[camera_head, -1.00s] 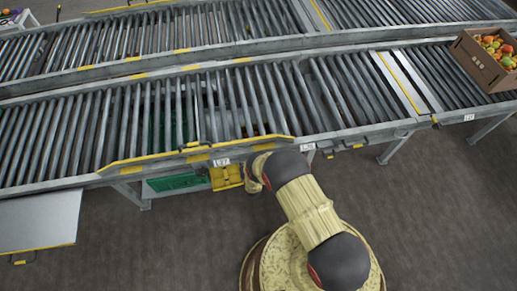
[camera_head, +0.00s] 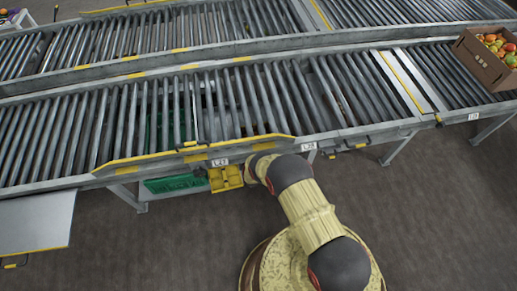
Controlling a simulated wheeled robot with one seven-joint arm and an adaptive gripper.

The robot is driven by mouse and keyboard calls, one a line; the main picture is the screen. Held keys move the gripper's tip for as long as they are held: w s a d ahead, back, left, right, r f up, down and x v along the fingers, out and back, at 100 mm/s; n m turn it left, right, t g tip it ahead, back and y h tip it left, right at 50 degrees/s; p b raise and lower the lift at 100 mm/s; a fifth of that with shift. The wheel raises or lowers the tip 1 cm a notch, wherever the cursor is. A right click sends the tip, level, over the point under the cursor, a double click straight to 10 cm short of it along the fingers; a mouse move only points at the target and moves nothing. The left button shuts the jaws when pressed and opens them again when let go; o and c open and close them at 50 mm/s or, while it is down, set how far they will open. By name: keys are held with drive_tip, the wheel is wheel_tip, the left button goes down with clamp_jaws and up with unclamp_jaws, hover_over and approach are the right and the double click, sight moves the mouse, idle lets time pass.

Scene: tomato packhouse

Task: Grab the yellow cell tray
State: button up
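The yellow cell tray (camera_head: 229,178) shows under the front edge of the near roller conveyor, just right of a green crate. Its upper part is hidden by the conveyor frame. My pale yellow arm reaches from below toward the conveyor, and its wrist end sits close to the tray's right side. My gripper is not visible; the conveyor edge and my arm hide that area. I cannot tell whether it touches the tray.
The green crate (camera_head: 175,184) sits on a low shelf under the conveyor (camera_head: 85,133). The conveyor's frame and yellow guard rail (camera_head: 130,161) overhang the tray. A cardboard box of tomatoes (camera_head: 479,68) stands on the conveyor at right. The floor in front is clear.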

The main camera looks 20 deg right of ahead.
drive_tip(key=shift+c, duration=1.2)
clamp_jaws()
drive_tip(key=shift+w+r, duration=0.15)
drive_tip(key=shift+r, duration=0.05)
